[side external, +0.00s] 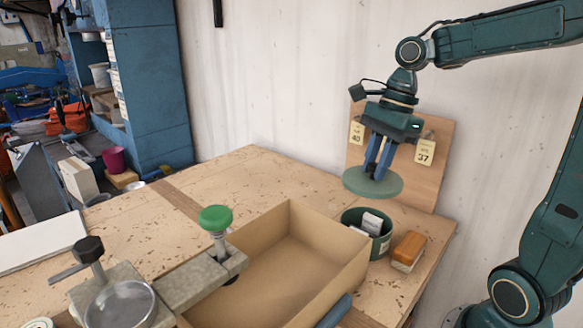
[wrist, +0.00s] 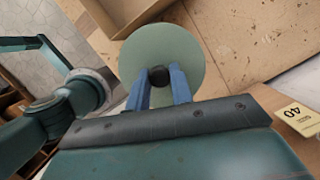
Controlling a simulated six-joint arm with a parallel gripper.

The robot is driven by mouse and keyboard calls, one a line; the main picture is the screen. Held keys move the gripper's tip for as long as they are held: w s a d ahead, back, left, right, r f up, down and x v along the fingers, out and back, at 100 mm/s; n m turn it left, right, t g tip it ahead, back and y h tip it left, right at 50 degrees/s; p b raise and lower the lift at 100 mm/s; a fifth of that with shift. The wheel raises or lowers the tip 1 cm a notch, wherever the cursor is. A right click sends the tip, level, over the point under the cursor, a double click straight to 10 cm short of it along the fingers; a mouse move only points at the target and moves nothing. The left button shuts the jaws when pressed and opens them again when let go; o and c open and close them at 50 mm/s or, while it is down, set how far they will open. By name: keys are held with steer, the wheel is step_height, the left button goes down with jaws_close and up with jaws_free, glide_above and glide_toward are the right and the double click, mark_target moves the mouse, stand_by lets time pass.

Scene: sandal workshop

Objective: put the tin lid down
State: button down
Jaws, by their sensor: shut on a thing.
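The tin lid (side external: 360,184) is a flat, round, grey-green disc with a dark knob at its centre. In the wrist view the lid (wrist: 190,60) shows with its knob (wrist: 159,76) between the blue fingers. My gripper (side external: 376,172) is shut on the knob and holds the lid roughly level in the air. In the side view the lid hangs above and just behind a round dark green tin (side external: 380,242), which is open at the top and has pale items inside. My gripper also shows in the wrist view (wrist: 160,82).
An open cardboard box (side external: 285,270) stands left of the tin. A brush with an orange-brown back (side external: 408,250) lies right of it. A board with number tags (side external: 442,155) leans on the wall. A green-knobbed clamp (side external: 216,222) stands left. The back of the bench (side external: 250,175) is mostly clear.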

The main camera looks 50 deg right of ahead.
steer(key=shift+w, duration=0.1)
steer(key=w+r, duration=0.2)
steer(key=w, duration=0.5)
steer(key=w+r, duration=0.2)
steer(key=w, duration=0.4)
steer(key=shift+w+r, duration=0.4)
steer(key=shift+f, duration=0.1)
step_height(320, 180, down, 16)
steer(key=shift+r, duration=0.2)
stand_by(0.5)
steer(key=shift+f, duration=0.1)
steer(key=shift+f, duration=2)
steer(key=shift+f, duration=0.1)
